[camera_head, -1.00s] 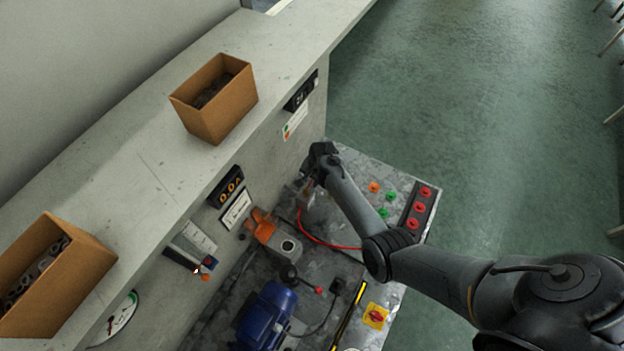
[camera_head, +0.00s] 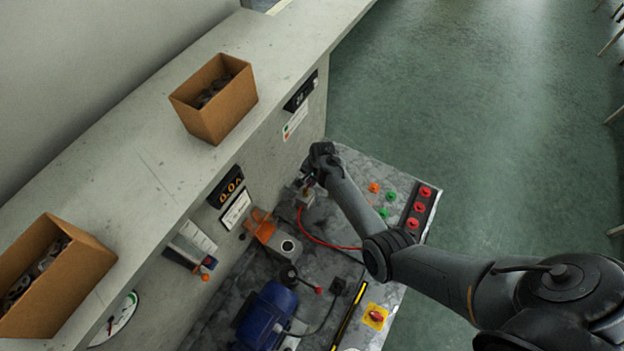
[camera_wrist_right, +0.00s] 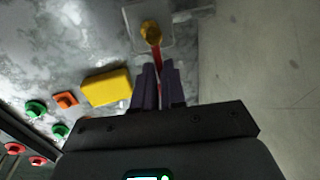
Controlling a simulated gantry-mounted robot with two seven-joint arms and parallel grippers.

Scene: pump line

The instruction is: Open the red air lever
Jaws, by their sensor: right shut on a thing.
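The red air lever (camera_wrist_right: 157,57) shows in the right wrist view as a thin red bar running from a round brass fitting (camera_wrist_right: 151,32) on a pale block. My right gripper (camera_wrist_right: 157,72) is shut on the lever, with its dark fingers on either side of it. In the head view my right gripper (camera_head: 310,180) is at the far end of the bench against the wall, beside the small grey block with the brass fitting (camera_head: 307,192). The lever itself is hidden there by the gripper. My left gripper is not in view.
A yellow block (camera_wrist_right: 107,86) lies close beside the fingers. Orange and green buttons and a red-button panel (camera_head: 419,208) are to the right. A red hose (camera_head: 325,241), orange unit (camera_head: 268,234) and blue motor (camera_head: 266,316) stand nearer. Cardboard boxes (camera_head: 222,112) sit on the ledge above.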

